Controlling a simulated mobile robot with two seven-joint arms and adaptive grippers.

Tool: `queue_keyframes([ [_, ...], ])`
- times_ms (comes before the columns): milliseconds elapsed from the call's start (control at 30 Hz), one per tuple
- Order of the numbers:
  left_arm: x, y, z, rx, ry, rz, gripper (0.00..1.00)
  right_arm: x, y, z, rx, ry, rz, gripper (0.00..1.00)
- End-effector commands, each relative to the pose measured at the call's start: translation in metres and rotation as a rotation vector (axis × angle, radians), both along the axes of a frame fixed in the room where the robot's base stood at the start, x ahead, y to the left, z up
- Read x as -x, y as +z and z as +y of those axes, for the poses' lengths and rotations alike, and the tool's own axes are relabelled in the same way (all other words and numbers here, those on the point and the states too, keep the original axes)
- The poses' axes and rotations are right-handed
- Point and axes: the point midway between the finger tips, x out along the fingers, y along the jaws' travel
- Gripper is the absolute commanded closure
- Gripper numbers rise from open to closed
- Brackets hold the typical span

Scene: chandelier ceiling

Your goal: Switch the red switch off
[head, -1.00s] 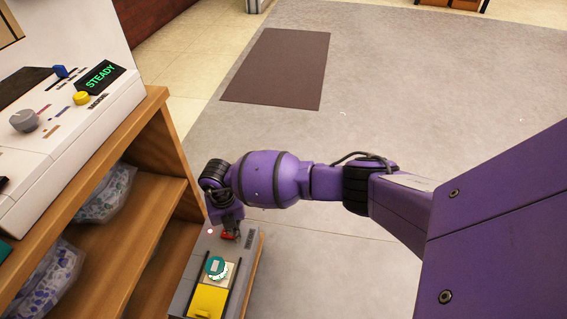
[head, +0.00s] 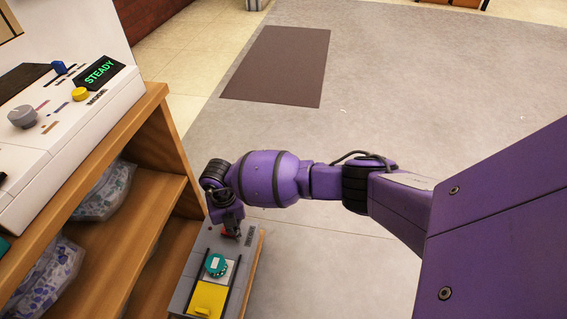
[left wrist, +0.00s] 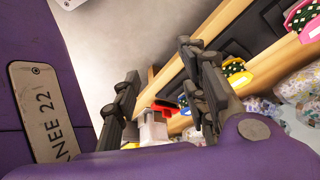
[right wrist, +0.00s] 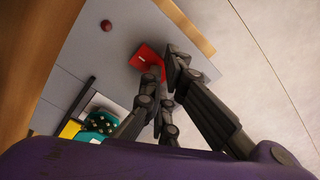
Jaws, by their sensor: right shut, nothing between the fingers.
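The red switch (head: 227,234) sits near the far end of a grey panel (head: 196,262) on a low box, partly hidden by my right gripper (head: 230,229). In the right wrist view the red switch (right wrist: 146,59) shows as a red block with a small light mark. The fingers of my right gripper (right wrist: 164,66) are close together and empty, their tips at the switch's edge; whether they touch it I cannot tell. A dark red round lamp (right wrist: 106,25) sits on the panel beside the switch. My left gripper (left wrist: 160,88) is open and empty, outside the head view.
The panel also carries a teal dial (head: 215,265) and a yellow piece (head: 206,299). A wooden shelf (head: 140,205) with bagged items stands at left, topped by a white console (head: 75,125) whose display reads STEADY. Open floor (head: 420,100) lies to the right, with a dark mat (head: 277,65).

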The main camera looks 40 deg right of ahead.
Motion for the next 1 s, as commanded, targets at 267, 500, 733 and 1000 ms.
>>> queue_keyframes([
  [267, 0.001, 0.021, 0.0, 0.001, -0.001, -0.011, 0.6, -0.004, 0.03, 0.001, 0.0, 0.001, -0.008, 1.0],
  [500, 0.009, 0.032, 0.001, -0.001, 0.001, -0.004, 0.6, -0.004, 0.049, 0.001, -0.001, 0.001, -0.008, 1.0],
  [733, 0.018, 0.044, 0.003, -0.005, 0.004, 0.005, 0.6, -0.004, 0.068, 0.001, -0.001, 0.001, -0.008, 1.0],
  [1000, 0.022, 0.049, 0.002, -0.003, 0.018, 0.005, 0.6, -0.003, 0.073, 0.001, -0.001, 0.001, -0.006, 1.0],
])
